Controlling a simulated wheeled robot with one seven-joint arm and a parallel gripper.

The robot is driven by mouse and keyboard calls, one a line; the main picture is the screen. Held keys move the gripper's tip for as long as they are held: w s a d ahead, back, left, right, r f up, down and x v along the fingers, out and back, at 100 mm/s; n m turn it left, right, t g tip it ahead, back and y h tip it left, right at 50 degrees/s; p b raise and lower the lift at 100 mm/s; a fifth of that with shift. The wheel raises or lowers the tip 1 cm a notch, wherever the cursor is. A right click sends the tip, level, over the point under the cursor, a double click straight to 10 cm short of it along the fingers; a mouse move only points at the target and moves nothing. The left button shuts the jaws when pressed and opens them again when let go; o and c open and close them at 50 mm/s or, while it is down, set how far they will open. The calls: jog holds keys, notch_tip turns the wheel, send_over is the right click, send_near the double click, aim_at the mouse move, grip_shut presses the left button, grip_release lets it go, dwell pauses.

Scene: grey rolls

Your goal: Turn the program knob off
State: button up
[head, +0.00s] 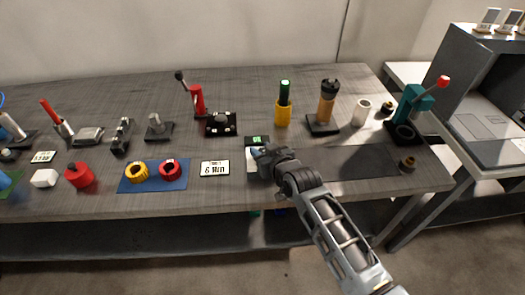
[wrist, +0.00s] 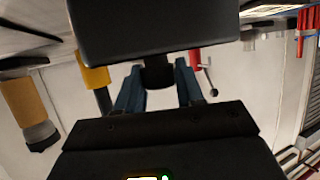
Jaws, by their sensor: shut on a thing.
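The control unit has a black top with a lit green display (head: 256,139) and a pale face (head: 251,162), near the table's front edge, right of centre. My gripper (head: 258,152) is at this unit and covers its right part. In the wrist view, which looks upside down, the two blue fingers (wrist: 159,85) stand on either side of a short dark round knob (wrist: 157,72) and are shut on it. The knob meets a large dark block (wrist: 155,30) at the top of the picture. The knob's marking cannot be seen, and the head view hides it behind my gripper.
A white counter label (head: 214,168) and a blue mat (head: 128,184) with yellow and red rings lie left. A yellow holder (head: 283,112) and a tan-and-black grinder-like thing (head: 327,103) stand behind. A dark mat (head: 365,162) lies right, with a teal lever press (head: 414,105) beyond.

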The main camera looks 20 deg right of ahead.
jog(key=shift+f+n+y+b, duration=0.25)
jog(key=shift+n+y+b, duration=0.3)
jog(key=shift+b, duration=0.55)
jog(key=n+y+b, duration=0.1)
jog(key=b, duration=0.2)
jog(key=n+y+b, duration=0.1)
jog(key=y+b, duration=0.1)
jog(key=b, duration=0.1)
jog(key=shift+f+n+g, duration=0.2)
jog(key=shift+n+g, duration=0.15)
jog(key=shift+g, duration=0.05)
jog(key=n+g+y+b, duration=0.2)
jog(key=n+y+b, duration=0.2)
jog(key=b, duration=0.4)
jog(key=n+g+y+b, duration=0.2)
jog(key=n+g+b, duration=0.1)
jog(key=g+b, duration=0.1)
jog(key=shift+r+n+y+b, duration=0.1)
jog(key=shift+n+y+b, duration=0.25)
jog(key=shift+b, duration=0.4)
jog(key=n+g+b, duration=0.1)
jog(key=n+g+y+b, duration=0.1)
jog(key=g+b, duration=0.1)
jog(key=n+g+b, duration=0.1)
jog(key=n, duration=0.1)
jog(key=shift+a+r+g+b, duration=0.1)
jog(key=shift+r+g+b, duration=0.15)
jog(key=shift+g+b, duration=0.15)
jog(key=shift+s+y, duration=0.1)
jog(key=shift+y, duration=0.2)
